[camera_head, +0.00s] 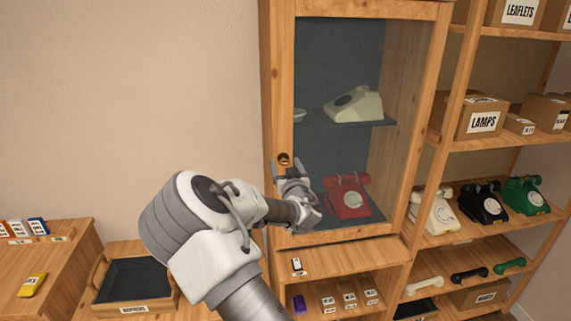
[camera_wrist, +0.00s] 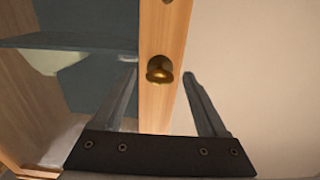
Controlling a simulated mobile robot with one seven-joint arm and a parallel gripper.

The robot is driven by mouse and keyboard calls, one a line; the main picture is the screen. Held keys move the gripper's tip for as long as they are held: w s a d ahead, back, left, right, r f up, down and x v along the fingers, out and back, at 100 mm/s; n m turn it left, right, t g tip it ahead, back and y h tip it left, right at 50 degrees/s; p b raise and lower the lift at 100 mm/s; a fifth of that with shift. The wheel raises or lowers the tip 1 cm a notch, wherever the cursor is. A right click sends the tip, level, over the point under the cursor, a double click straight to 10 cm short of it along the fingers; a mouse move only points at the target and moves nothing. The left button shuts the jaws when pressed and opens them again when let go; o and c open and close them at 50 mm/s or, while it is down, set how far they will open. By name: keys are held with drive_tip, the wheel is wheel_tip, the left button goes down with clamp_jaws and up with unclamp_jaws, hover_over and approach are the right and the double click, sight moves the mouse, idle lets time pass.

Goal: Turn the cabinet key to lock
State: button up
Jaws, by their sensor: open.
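The wooden cabinet (camera_head: 278,110) has a glass door, which looks closed. Its brass key (camera_head: 284,159) sits in the lock on the left door stile; the wrist view shows the key (camera_wrist: 159,70) as a rounded brass bow, with a small brass dot above it. My gripper (camera_head: 279,168) is just below the key in the head view. In the wrist view its two fingers (camera_wrist: 159,80) are spread wide, one on each side of the stile. The key lies between the fingertips, apparently untouched. The depth gap between fingertips and key is hard to judge.
Behind the glass are a red phone (camera_head: 348,198) and a cream phone (camera_head: 355,104). Open shelves (camera_head: 455,140) with boxes and phones stand to the right. A dark tray (camera_head: 135,280) and a wooden counter (camera_head: 60,262) are at lower left. The wall left of the cabinet is bare.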

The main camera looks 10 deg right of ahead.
drive_tip(key=shift+w, duration=0.2)
clamp_jaws()
idle(0.3)
